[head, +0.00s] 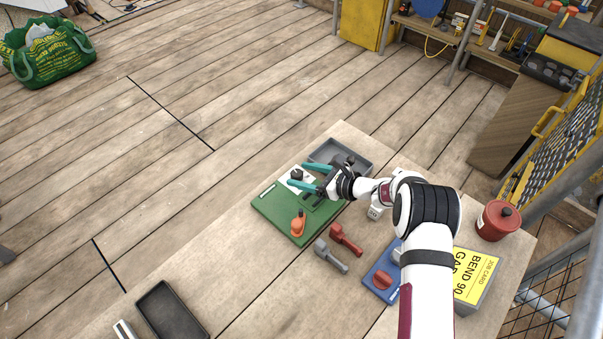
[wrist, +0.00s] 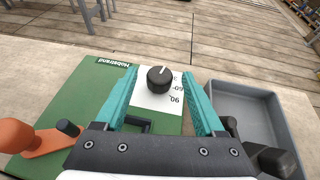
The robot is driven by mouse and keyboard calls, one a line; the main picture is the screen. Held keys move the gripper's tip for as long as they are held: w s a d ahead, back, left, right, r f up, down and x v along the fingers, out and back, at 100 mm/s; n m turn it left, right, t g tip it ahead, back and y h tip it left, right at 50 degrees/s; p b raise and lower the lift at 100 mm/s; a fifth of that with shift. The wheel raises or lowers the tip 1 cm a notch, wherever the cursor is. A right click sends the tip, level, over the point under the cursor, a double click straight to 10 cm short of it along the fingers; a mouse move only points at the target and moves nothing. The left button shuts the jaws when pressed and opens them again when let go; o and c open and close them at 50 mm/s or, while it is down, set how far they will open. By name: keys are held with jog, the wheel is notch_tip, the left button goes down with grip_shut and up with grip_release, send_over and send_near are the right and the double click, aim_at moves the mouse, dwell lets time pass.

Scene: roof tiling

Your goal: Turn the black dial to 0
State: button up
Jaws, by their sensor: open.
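The black dial (wrist: 160,79) sits on a white scale plate (wrist: 157,102) on a green panel (wrist: 60,103). Its white pointer line tilts toward the upper right in the wrist view. Scale marks beside it include 90; the 0 mark cannot be made out. The dial also shows in the head view (head: 297,174). My gripper (wrist: 160,82) is open, with its teal fingers reaching to either side of the dial. Whether they touch it cannot be told, but gaps show on both sides in the wrist view.
An orange lever (head: 298,224) stands on the green panel. A grey tray (head: 362,172) lies behind it. Red (head: 345,239) and grey (head: 331,256) handled pieces lie in front. A blue panel with a red knob (head: 382,279) and a yellow job card (head: 472,276) are to the right.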

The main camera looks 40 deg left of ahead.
jog(key=shift+a+f, duration=0.15)
jog(key=shift+a, duration=0.25)
grip_shut()
jog(key=shift+w+a+n+g, duration=0.1)
jog(key=shift+w+n+g, duration=0.05)
jog(key=shift+n+g, duration=1)
jog(key=shift+n+g+h, duration=0.3)
jog(key=shift+n+g, duration=0.05)
jog(key=shift+g, duration=0.2)
grip_release()
